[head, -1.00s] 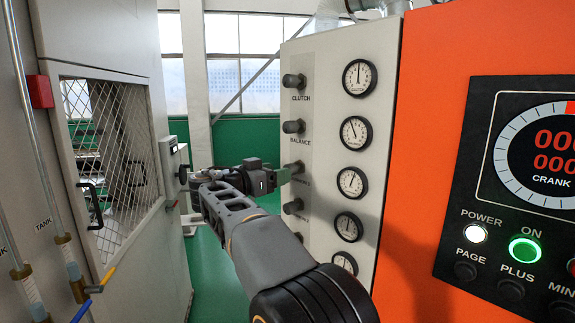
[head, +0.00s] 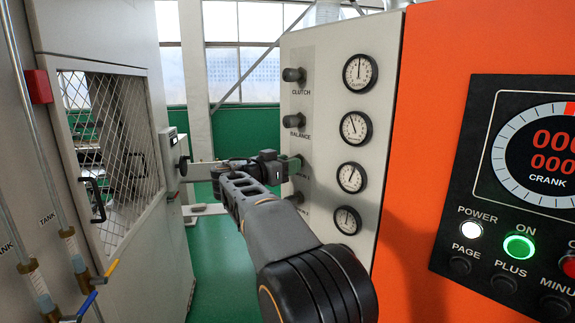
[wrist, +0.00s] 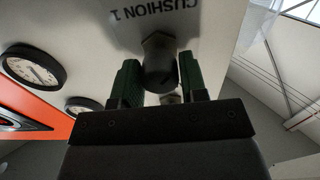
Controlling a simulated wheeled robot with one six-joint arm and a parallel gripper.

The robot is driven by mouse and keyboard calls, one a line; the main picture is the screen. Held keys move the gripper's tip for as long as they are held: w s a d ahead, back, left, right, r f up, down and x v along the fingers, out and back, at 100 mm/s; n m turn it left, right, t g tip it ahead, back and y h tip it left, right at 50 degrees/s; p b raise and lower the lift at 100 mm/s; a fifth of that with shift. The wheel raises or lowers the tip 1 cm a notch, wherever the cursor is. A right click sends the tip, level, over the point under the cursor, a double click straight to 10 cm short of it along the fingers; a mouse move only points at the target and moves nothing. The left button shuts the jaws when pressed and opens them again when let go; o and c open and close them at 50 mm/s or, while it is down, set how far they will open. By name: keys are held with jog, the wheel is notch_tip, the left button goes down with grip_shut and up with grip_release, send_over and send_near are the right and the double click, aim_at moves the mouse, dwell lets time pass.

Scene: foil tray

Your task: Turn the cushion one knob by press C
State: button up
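The cushion one knob is a short dark knob (wrist: 160,62) below the label "CUSHION 1", which is upside down in the wrist view. In the head view my gripper (head: 289,166) reaches the third knob down on the pale press panel (head: 322,130). My fingers and arm mostly hide the knob there, and its turn angle cannot be read.
The clutch knob (head: 293,74) and balance knob (head: 293,120) are above, and another knob (head: 296,198) is just below. Round gauges (head: 351,177) line the panel's right side. An orange press (head: 430,150) stands at right, a mesh-windowed cabinet (head: 150,60) at left. Green floor (head: 222,270) lies clear between.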

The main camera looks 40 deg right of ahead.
jog(key=c, duration=0.5)
jog(key=shift+n+b, duration=0.3)
